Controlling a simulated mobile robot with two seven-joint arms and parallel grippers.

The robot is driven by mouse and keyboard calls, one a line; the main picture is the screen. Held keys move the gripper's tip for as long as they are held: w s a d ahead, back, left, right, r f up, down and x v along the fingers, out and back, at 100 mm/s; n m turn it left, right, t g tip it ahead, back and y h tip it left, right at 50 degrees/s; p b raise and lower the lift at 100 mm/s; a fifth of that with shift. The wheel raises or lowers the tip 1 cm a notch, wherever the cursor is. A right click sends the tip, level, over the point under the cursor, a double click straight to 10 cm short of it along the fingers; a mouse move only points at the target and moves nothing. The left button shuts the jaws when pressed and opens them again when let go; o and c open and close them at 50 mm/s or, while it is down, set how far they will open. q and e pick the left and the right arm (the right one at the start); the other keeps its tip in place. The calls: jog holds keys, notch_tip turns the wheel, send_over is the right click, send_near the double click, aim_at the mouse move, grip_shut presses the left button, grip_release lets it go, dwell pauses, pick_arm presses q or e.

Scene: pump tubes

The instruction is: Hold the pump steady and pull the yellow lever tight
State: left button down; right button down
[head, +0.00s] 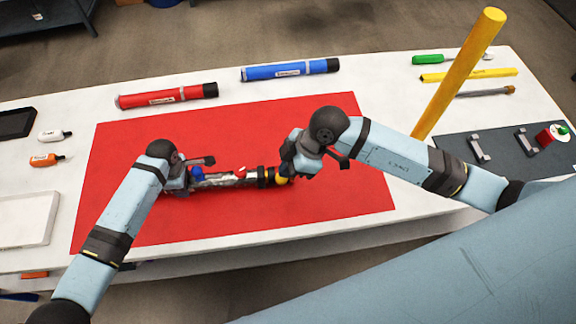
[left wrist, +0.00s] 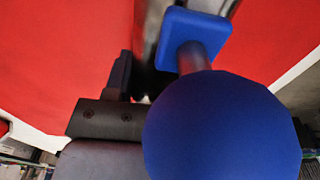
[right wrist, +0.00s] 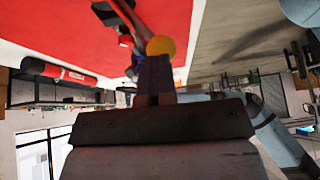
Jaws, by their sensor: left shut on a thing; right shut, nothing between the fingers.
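The silver and dark pump (head: 222,180) lies lengthwise on the red mat (head: 330,205). My left gripper (head: 186,180) is shut on its left end, next to a blue knob (head: 198,174). In the left wrist view the blue ball (left wrist: 220,125) hides most of the grip. A yellow ball end (head: 281,181), seemingly the yellow lever's, is at the pump's right end. My right gripper (head: 288,170) is shut and empty beside it. In the right wrist view, the yellow ball (right wrist: 161,46) shows just beyond the shut fingertips (right wrist: 153,66); I cannot tell whether they touch.
A red tube (head: 167,96) and a blue tube (head: 290,70) lie behind the mat. A tall yellow post (head: 458,75) rises at the right. Small bottles and trays lie at the left. The mat around the pump is clear.

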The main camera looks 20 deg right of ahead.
jog(key=shift+s+f, duration=0.1)
jog(key=s+a+v, duration=0.1)
jog(key=s+v, duration=0.1)
jog(key=v, duration=0.9)
jog(key=shift+s+d+r, duration=0.25)
jog(key=shift+s+r, duration=0.1)
jog(key=shift+r, duration=0.15)
pick_arm(q)
jog(key=shift+c, duration=1.8)
grip_release()
